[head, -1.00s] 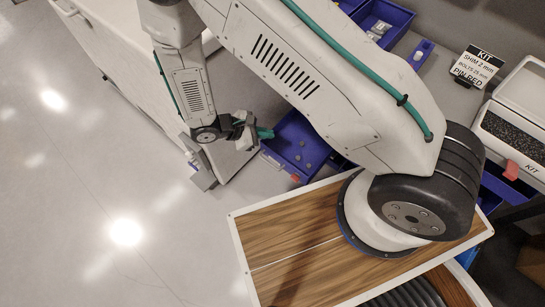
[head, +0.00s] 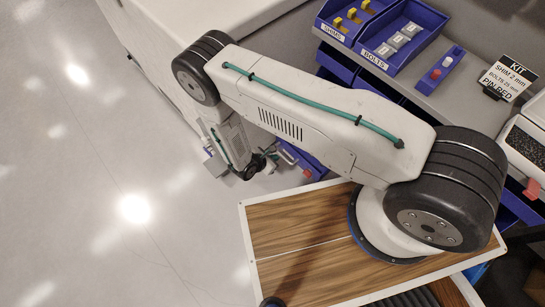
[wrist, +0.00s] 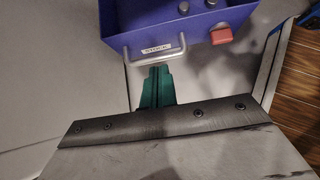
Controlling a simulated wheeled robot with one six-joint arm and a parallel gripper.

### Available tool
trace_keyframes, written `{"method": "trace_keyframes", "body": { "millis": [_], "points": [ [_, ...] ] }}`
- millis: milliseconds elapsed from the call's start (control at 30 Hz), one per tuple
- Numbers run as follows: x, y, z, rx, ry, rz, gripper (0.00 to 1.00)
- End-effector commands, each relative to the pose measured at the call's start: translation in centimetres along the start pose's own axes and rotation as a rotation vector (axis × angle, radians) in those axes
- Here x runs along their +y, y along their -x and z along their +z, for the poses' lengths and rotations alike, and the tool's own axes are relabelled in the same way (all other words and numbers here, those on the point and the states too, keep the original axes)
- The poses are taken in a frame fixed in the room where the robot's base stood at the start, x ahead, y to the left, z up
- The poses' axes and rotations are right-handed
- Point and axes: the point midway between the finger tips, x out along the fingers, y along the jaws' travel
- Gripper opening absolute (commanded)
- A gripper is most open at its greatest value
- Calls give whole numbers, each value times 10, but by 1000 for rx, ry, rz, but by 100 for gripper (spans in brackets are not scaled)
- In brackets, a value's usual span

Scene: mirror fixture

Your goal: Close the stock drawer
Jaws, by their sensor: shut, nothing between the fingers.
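The stock drawer (wrist: 185,22) is blue, with a silver handle (wrist: 127,55) and a "STOCK" label on its front in the wrist view. It stands open, and several grey pieces show inside. In the head view only part of the drawer (head: 304,160) shows beside my arm, which hides the rest. My gripper (wrist: 157,70) has green fingers held together with nothing between them. They lie just in front of the handle, pointing at the drawer front; I cannot tell whether they touch it. In the head view my arm mostly hides the fingers.
A red tab (wrist: 221,34) sits at the drawer's front right. Above are blue bins of shims (head: 345,18) and bolts (head: 400,40), a small blue holder (head: 441,70) and a kit sign (head: 505,78). A white cabinet (head: 190,18) stands at left. Floor at left is clear.

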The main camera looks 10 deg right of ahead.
Motion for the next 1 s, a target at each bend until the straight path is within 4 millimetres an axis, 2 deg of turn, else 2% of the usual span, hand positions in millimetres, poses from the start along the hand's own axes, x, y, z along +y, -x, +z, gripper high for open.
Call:
{"method": "trace_keyframes", "body": {
  "millis": [33,200,267,400,600,1000],
  "points": [
    [-2,-13,0,0,-1,-5,0],
    [-2,-50,0,0,-2,-4,0],
    [-2,-61,0,0,-4,-4,0],
    [0,-74,18,0,-4,-3,0],
    [0,-84,28,-1,-3,-2,0],
    [0,-84,29,0,-1,0,0]
  ]
}}
